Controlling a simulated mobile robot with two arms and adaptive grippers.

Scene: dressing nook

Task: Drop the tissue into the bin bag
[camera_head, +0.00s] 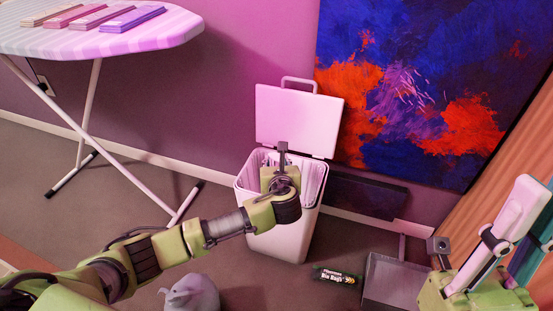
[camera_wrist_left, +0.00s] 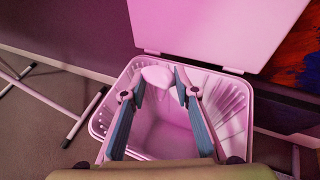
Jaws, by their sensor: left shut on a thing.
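My left gripper (camera_wrist_left: 160,80) is over the open bin, its fingers pointing into the mouth. It is shut on the tissue (camera_wrist_left: 157,75), a pale crumpled lump between the fingertips. In the head view my left wrist hides the tissue. The white bin (camera_head: 276,241) stands upright against the wall with its lid (camera_head: 298,120) raised. A pale, pleated lining that looks like the bin bag (camera_wrist_left: 232,104) covers the inside walls; the space below the fingers looks empty. My right gripper (camera_head: 490,240) is at the right edge, away from the bin; its fingertips are not clear.
A black bin-bags box (camera_head: 337,276) and a grey dustpan (camera_head: 393,282) lie on the floor right of the bin. A grey, rounded lump (camera_head: 191,294) lies in front. A painting (camera_head: 425,85) is behind.

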